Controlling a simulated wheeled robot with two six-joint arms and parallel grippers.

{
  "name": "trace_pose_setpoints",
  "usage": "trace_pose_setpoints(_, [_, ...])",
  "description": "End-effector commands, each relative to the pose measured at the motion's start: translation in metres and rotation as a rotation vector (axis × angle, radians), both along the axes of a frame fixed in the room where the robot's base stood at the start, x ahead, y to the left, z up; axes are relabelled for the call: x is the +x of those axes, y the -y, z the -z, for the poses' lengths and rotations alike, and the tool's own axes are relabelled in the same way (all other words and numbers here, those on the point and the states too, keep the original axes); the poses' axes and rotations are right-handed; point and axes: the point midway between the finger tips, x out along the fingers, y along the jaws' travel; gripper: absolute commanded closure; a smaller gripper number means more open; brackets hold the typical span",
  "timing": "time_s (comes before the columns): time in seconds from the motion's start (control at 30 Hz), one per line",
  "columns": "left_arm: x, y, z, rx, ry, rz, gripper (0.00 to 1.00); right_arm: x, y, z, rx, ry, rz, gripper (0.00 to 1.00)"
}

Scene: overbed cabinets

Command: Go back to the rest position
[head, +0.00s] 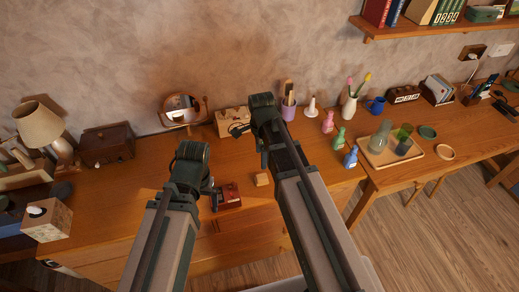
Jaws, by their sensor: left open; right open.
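My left arm comes in from the lower left, and its dark gripper (212,192) shows only in part beside the arm, over the wooden cabinet top. The fingers are small and partly hidden by my own arm links.
A lamp (39,127) and brown chest (108,144) stand left. Coloured bottles (328,122) and a tray (374,156) stand right. A shelf (410,29) hangs upper right.

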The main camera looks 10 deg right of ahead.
Motion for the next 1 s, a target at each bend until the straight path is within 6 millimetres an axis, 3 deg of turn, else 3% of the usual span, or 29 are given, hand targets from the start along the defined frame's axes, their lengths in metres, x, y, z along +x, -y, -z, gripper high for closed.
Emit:
trace_pose_setpoints(0.37, [0.0, 0.0, 0.017, 0.0, 0.0, 0.0, 0.06, 0.0, 0.0, 0.017, 0.0, 0.0, 0.0, 0.21])
trace_pose_setpoints(1.0, [0.0, 0.0, 0.096, 0.0, 0.0, 0.0, 0.06, 0.001, 0.0, 0.096, 0.0, 0.0, 0.0, 0.21])
